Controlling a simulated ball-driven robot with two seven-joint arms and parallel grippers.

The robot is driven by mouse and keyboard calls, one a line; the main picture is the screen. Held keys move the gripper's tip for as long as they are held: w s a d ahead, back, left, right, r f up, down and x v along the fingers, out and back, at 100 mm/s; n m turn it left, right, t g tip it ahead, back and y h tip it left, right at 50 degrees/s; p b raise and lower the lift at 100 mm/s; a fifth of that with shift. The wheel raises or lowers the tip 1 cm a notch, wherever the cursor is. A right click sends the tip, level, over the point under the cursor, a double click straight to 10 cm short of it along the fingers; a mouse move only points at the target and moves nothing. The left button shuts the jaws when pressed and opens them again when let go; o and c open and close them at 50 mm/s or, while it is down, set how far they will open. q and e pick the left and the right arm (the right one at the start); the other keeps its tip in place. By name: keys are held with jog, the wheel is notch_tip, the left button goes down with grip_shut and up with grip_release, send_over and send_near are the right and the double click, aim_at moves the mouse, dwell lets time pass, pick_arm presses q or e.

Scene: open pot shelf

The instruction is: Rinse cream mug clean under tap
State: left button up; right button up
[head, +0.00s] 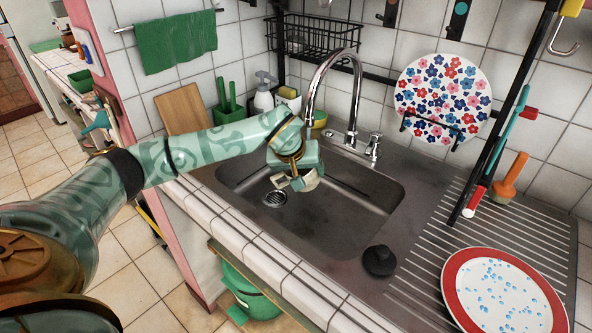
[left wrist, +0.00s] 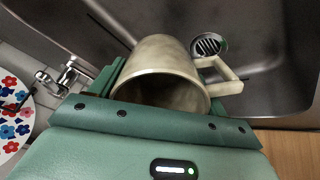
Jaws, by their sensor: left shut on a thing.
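The cream mug (head: 307,182) is mostly hidden behind my left gripper (head: 293,174) in the head view, above the sink basin (head: 355,190). The left wrist view shows the mug (left wrist: 160,60) between the green fingers of my left gripper (left wrist: 150,85), shut on it. Its mouth faces the wrist camera, its handle points right, and its inside looks brownish and mottled. The chrome tap (head: 352,85) arches behind my gripper, its spout end close to my wrist. I see no water stream. My right gripper is not in view.
The drain (head: 275,199) lies in the basin's left part. A black stopper (head: 379,261) sits on the front right rim. A red-rimmed plate (head: 504,291) lies on the drainboard, with a brush (head: 510,178) and black post behind. A flowered plate (head: 443,98) stands against the wall.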

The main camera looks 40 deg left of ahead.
pick_arm(q)
jog(key=shift+d, duration=0.1)
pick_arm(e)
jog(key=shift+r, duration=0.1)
pick_arm(q)
jog(key=shift+s+r+p, duration=0.15)
jog(key=shift+s+p, duration=0.3)
jog(key=s+p, duration=0.2)
jog(key=s, duration=0.2)
jog(key=shift+d+p, duration=0.15)
jog(key=shift+p, duration=0.15)
jog(key=s+p, duration=0.1)
jog(key=s, duration=0.2)
jog(key=shift+d, duration=0.1)
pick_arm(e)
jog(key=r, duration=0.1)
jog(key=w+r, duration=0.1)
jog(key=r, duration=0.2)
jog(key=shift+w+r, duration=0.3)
pick_arm(q)
jog(key=shift+f, duration=0.2)
jog(key=shift+s, duration=0.1)
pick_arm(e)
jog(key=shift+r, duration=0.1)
